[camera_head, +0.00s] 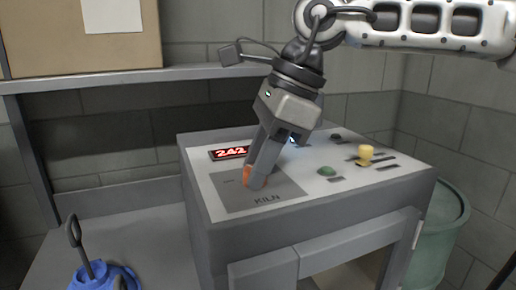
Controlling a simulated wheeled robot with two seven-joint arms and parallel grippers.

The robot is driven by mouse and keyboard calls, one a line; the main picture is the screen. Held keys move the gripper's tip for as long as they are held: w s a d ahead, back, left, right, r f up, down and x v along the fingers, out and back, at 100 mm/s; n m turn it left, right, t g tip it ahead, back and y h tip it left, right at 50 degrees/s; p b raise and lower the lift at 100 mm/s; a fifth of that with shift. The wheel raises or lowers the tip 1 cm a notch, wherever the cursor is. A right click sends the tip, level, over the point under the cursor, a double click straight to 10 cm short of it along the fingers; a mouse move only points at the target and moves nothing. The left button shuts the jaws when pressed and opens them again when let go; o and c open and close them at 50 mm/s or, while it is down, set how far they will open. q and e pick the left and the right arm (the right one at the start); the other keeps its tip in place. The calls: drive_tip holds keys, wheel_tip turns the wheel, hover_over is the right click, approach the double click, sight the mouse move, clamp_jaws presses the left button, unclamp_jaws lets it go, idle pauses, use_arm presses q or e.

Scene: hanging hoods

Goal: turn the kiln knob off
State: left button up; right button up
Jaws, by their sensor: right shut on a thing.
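The kiln control panel (218,190) is a pale sloped top on a grey box, with the label KILN on a darker grey patch. An orange knob (247,172) shows on that patch, mostly hidden behind the fingers. My right gripper (257,178) reaches down from above, its fingers shut on the orange knob. Which way the knob points is hidden. A red lit display (230,153) behind it seems to read 242. My left gripper is not in view.
Right of the gripper, the panel carries a green button (326,170) and a yellow knob (365,154). A shelf with a cardboard box (80,50) runs behind. A blue object with a dark handle (100,276) is at lower left. A green bin (440,230) stands right.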

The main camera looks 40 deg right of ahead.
drive_tip(key=n+g+p, duration=0.1)
drive_tip(key=n, duration=0.2)
drive_tip(key=shift+w+n+y, duration=0.15)
drive_tip(key=shift+n+y, duration=0.15)
drive_tip(key=shift+n+g, duration=1)
drive_tip(key=shift+n, duration=0.9)
drive_tip(key=o, duration=1)
drive_tip(key=v, duration=1.6)
drive_tip(key=shift+w, duration=0.1)
